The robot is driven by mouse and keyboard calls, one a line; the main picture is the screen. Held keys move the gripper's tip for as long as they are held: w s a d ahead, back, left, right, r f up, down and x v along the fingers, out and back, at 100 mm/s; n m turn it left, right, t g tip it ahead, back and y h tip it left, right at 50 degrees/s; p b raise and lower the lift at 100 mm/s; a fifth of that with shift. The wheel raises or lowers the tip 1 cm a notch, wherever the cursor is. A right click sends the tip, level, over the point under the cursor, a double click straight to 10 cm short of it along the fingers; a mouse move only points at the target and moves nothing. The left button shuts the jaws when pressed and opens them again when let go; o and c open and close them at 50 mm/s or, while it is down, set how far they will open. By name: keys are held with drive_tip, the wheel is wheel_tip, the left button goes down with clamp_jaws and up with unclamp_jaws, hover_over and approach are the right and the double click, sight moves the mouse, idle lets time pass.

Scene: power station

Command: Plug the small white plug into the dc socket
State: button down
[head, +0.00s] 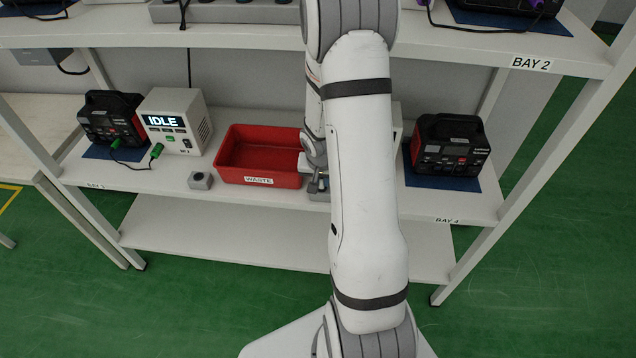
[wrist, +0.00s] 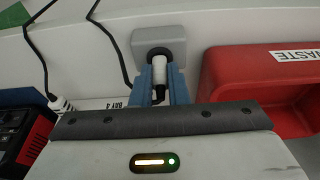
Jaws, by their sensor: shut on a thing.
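My gripper (wrist: 160,88) is shut on a small white plug (wrist: 159,70), held between its blue fingers. The plug's far end is at the dark round opening of a grey block (wrist: 160,38); I cannot tell whether it is inside or just in front. A second white plug (wrist: 62,104) on a black cord lies beside the black and red power station (wrist: 18,135). In the head view this power station (head: 447,146) stands on the right; its sockets are too small to tell apart. My arm hides most of the gripper (head: 318,182) there.
The red waste bin (head: 258,172) is close beside my gripper; its wall (wrist: 240,68) also shows in the wrist view. Black cords hang near the fingers. Another power station (head: 112,118), an IDLE box (head: 175,122) and a grey block (head: 200,180) stand left. An upper shelf is overhead.

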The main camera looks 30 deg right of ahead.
drive_tip(key=shift+w+d+p+v, duration=0.15)
drive_tip(key=shift+p+v, duration=0.65)
drive_tip(key=shift+v, duration=0.2)
drive_tip(key=shift+w+d+p+v, duration=0.1)
drive_tip(key=shift+w+p+v, duration=0.1)
drive_tip(key=shift+p+v, duration=0.7)
drive_tip(key=shift+w+d+p+v, duration=0.15)
drive_tip(key=shift+p+v, duration=0.55)
drive_tip(key=shift+v, duration=0.35)
drive_tip(key=shift+r, duration=0.1)
drive_tip(key=w+a+f+n+y, duration=0.1)
drive_tip(key=w+a+n, duration=0.2)
drive_tip(key=a, duration=1.2)
drive_tip(key=n, duration=0.3)
drive_tip(key=shift+f+n+y, duration=0.15)
drive_tip(key=shift+n+y, duration=0.15)
drive_tip(key=shift+n, duration=0.1)
drive_tip(key=shift+a, duration=0.15)
